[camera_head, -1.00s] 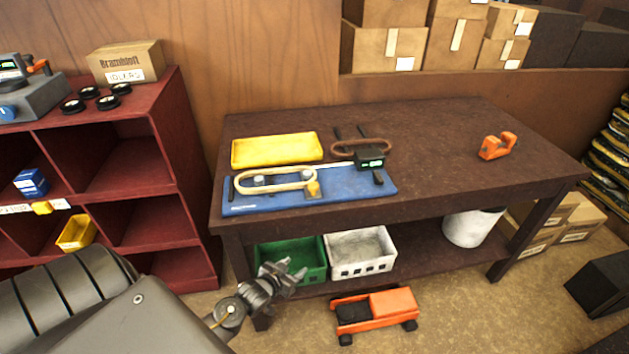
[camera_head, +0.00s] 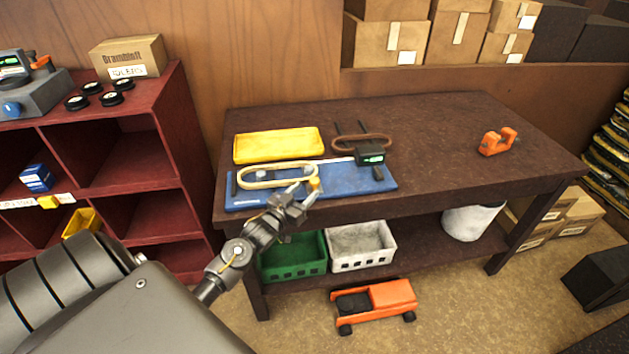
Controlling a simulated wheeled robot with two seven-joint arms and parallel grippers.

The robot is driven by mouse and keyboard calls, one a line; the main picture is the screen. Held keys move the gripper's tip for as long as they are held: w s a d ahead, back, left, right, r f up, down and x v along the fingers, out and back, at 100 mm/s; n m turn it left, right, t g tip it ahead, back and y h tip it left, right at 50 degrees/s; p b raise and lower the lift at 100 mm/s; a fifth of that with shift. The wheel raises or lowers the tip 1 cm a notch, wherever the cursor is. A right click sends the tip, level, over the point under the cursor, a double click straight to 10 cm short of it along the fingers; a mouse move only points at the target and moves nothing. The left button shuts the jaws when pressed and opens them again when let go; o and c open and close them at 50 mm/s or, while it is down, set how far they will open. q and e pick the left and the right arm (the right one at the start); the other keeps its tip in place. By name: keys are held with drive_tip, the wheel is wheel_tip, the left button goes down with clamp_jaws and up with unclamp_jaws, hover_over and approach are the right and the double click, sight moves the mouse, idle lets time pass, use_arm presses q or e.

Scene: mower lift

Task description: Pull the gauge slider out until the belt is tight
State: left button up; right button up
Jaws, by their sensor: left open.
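The blue gauge board (camera_head: 350,180) lies along the table's front edge. A cream belt (camera_head: 262,184) forms a long loop on it. A yellow slider block (camera_head: 314,184) sits at the loop's right end, partly hidden by my gripper. My left gripper (camera_head: 304,197) is open in front of the board, its fingertips close to the yellow block; I cannot tell whether they touch. A black unit with a green display (camera_head: 371,157) stands at the board's back right, beside a brown belt (camera_head: 350,142). My right gripper is not in view.
A yellow tray (camera_head: 278,146) lies behind the board. An orange bracket (camera_head: 497,142) stands on the right; the table (camera_head: 440,150) between is clear. Green (camera_head: 294,258) and white (camera_head: 361,246) bins sit on the lower shelf. A red shelf unit (camera_head: 195,180) stands left.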

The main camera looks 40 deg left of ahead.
sight(312, 185)
use_arm(q)
drive_tip(key=w, duration=0.6)
drive_tip(key=shift+p, duration=0.35)
drive_tip(key=shift+c, duration=0.2)
